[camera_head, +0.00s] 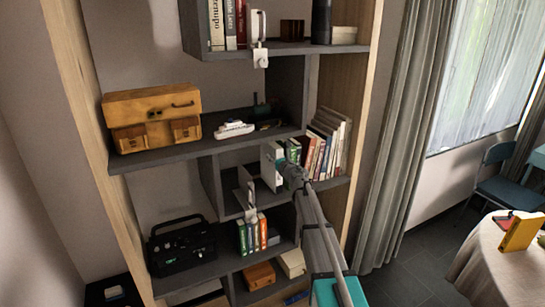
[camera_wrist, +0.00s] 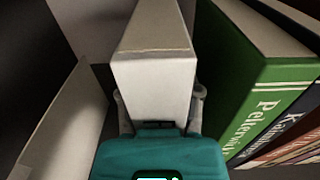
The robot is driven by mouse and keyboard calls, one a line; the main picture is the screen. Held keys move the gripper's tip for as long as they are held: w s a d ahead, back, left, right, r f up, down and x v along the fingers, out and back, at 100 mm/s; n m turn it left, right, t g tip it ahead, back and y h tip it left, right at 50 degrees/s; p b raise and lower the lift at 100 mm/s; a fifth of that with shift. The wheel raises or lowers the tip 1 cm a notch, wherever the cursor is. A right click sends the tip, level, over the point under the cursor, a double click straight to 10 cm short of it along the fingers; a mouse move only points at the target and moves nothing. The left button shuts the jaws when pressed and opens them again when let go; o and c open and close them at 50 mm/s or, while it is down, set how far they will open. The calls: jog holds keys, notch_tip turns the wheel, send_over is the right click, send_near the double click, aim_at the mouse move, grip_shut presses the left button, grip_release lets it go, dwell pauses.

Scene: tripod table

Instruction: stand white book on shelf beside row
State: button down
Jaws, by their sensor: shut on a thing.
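The white book (camera_head: 269,167) is upright on or just above the middle right shelf, at the left end of the row. My gripper (camera_head: 284,172) is shut on it; in the wrist view the fingers (camera_wrist: 158,108) clasp both sides of the white book (camera_wrist: 155,75). The row of books (camera_head: 325,145) leans on the right part of that shelf. Its nearest book is green (camera_head: 293,150), and in the wrist view the green book (camera_wrist: 262,85) stands close to the right of the white book, with a narrow dark gap. Whether the white book's bottom touches the shelf is hidden.
A pale upright plate (camera_wrist: 62,120) stands left of the white book in the wrist view.

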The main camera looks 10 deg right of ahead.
jog(key=shift+w, duration=0.3)
jog(key=shift+w+f+b, duration=0.15)
jog(key=shift+f+b, duration=0.15)
jog(key=shift+f, duration=0.05)
jog(key=shift+a+r, duration=0.1)
jog(key=shift+c, duration=1.4)
grip_release()
